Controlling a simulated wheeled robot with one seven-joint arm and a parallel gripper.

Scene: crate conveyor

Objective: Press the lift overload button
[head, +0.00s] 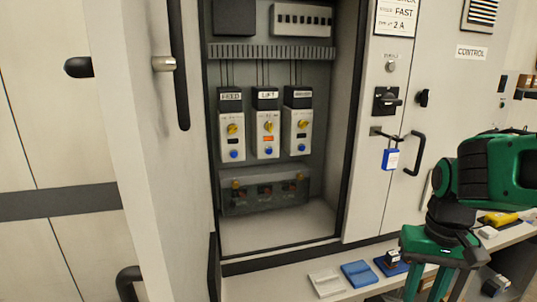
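The lift unit (265,112) is the middle one of three grey modules inside the open cabinet, under a "LIFT" label. It has a yellow knob (268,126), a small orange-red mark (268,139) and a round blue button (268,151) near its bottom. No overload lettering is readable. My gripper (428,291) hangs at the lower right, outside the cabinet and well away from the lift unit. It points down, and its fingertips run to or past the bottom edge, so its opening is unclear. Nothing held in it shows.
The feed unit (232,125) and a third unit (297,130) flank the lift unit. The open door (145,170) stands left of the opening. A ledge below carries a blue block (359,273) and other items. The cabinet opening is clear.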

